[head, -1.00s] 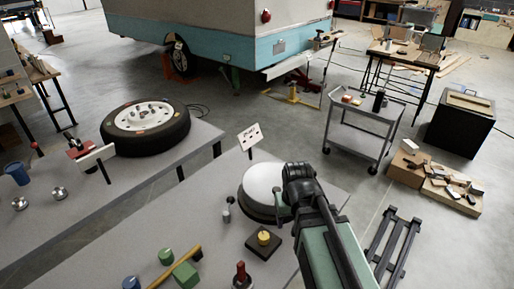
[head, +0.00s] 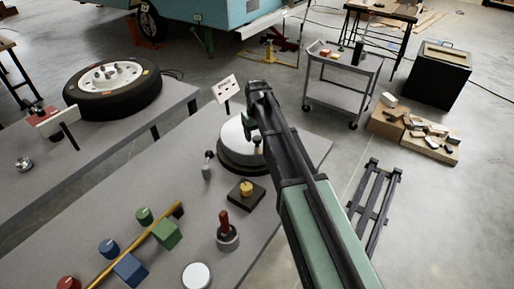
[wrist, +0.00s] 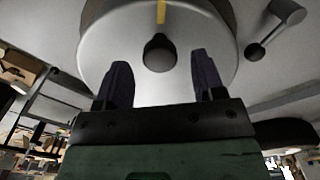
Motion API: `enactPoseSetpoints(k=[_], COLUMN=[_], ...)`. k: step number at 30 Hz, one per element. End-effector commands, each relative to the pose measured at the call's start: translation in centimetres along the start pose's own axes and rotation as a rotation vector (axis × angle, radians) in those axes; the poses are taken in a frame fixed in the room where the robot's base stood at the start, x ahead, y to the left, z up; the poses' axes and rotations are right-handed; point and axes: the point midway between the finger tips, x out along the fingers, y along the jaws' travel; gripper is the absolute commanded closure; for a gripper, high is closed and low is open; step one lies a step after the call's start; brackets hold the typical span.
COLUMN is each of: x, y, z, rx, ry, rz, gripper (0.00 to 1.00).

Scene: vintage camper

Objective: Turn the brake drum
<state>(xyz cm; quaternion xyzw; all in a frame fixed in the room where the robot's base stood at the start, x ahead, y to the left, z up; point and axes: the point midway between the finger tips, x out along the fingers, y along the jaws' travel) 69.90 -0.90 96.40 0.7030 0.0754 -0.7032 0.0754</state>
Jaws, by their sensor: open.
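The brake drum (head: 233,134) is a pale silver disc on a dark round base on the grey bench, partly hidden by my arm in the head view. A dark knob (head: 257,141) stands on it near its right side. My gripper (head: 254,131) is over the drum at this knob. In the wrist view the drum (wrist: 108,45) fills the top middle, with a yellow stripe (wrist: 161,10) behind the knob (wrist: 159,53). My gripper (wrist: 160,70) is open, one finger on each side of the knob, with visible gaps to both.
A lever (head: 208,165) stands left of the drum. A yellow knob on a black block (head: 245,192) and a red-handled piece (head: 227,230) stand in front. A small sign (head: 227,88) stands behind. Coloured blocks lie at front left; a tire (head: 112,88) lies on another bench.

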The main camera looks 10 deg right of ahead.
Motion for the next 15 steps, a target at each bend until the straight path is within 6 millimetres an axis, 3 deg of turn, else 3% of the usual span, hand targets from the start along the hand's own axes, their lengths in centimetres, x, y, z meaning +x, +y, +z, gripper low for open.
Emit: enactPoseSetpoints(k=[1,2,11,15], x=[1.55,1.74,1.55,1.55], y=[0.00,0.00,0.00,0.00], z=[0.00,0.01,0.02,0.01], rx=[0.000,0.000,0.000,0.000], ry=[0.000,0.000,0.000,0.000], rz=[0.000,0.000,0.000,0.000], gripper=[0.37,0.37,0.39,0.60])
